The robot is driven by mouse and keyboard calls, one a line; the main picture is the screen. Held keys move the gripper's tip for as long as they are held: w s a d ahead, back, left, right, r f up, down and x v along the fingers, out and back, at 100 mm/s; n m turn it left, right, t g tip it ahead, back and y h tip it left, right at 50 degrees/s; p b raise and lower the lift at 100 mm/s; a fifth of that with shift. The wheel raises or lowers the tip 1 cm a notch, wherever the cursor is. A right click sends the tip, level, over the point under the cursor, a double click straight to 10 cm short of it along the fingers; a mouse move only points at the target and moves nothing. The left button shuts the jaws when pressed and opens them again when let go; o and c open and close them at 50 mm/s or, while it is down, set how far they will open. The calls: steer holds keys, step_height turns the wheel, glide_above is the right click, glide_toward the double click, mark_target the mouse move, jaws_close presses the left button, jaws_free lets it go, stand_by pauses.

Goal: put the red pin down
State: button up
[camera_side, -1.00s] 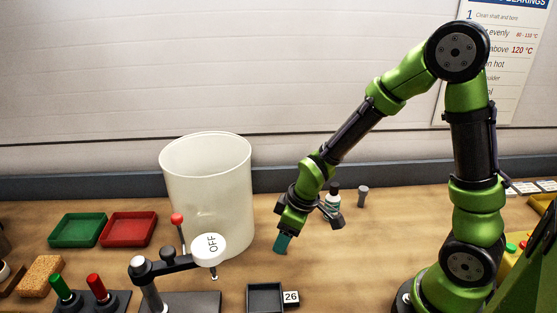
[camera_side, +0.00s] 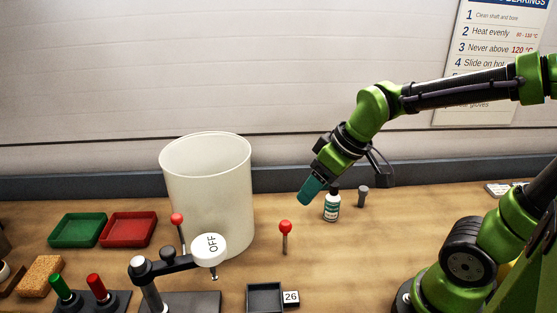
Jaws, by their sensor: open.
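A pin with a round red head and a thin grey shank (camera_side: 285,236) stands upright on the wooden bench, right of the white bucket, with nothing touching it. My gripper (camera_side: 309,191), with teal fingers, is open and empty. It is in the air above and a little right of the pin in the picture, clear of it, and tilted down to the left.
A small bottle (camera_side: 332,206) and a grey bolt (camera_side: 362,196) stand near my gripper. Green (camera_side: 78,229) and red (camera_side: 128,229) trays sit left.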

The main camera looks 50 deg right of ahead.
steer(key=s+r+m+t, duration=0.2)
steer(key=s+r+m, duration=0.2)
steer(key=s, duration=0.1)
steer(key=shift+r+m+y, duration=0.15)
steer(key=shift+m+y, duration=0.15)
steer(key=shift+m, duration=0.1)
